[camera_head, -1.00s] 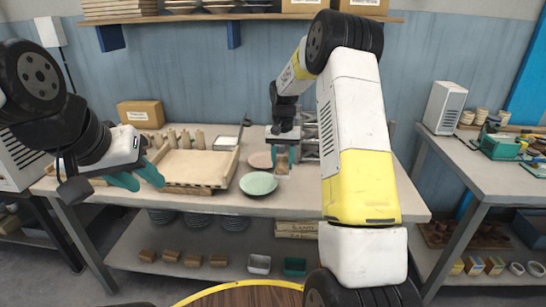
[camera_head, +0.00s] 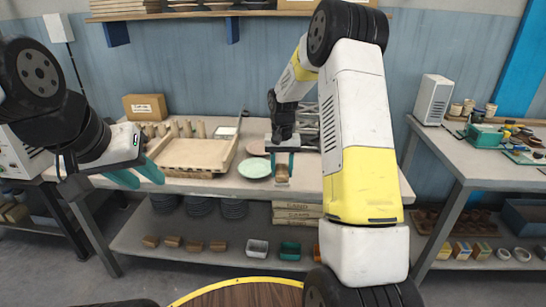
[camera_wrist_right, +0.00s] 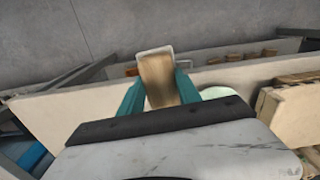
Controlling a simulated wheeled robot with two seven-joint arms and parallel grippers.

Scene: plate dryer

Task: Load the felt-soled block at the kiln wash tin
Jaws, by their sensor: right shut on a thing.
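My right gripper (camera_head: 281,165) is shut on a small brown wooden block (camera_head: 282,173), held near the front edge of the worktable, just right of the pale green plate (camera_head: 254,168). In the right wrist view the block (camera_wrist_right: 160,82) sits between the teal fingers of the right gripper (camera_wrist_right: 160,92), with a pale layer at its far end. My left gripper (camera_head: 136,176) is empty, its teal fingers apart, in front of the table's left part. I cannot tell which container is the kiln wash tin.
A grey tub (camera_head: 257,248), a green tub (camera_head: 290,251) and several brown blocks (camera_head: 172,242) stand on the lower shelf. A side bench (camera_head: 475,165) is at right.

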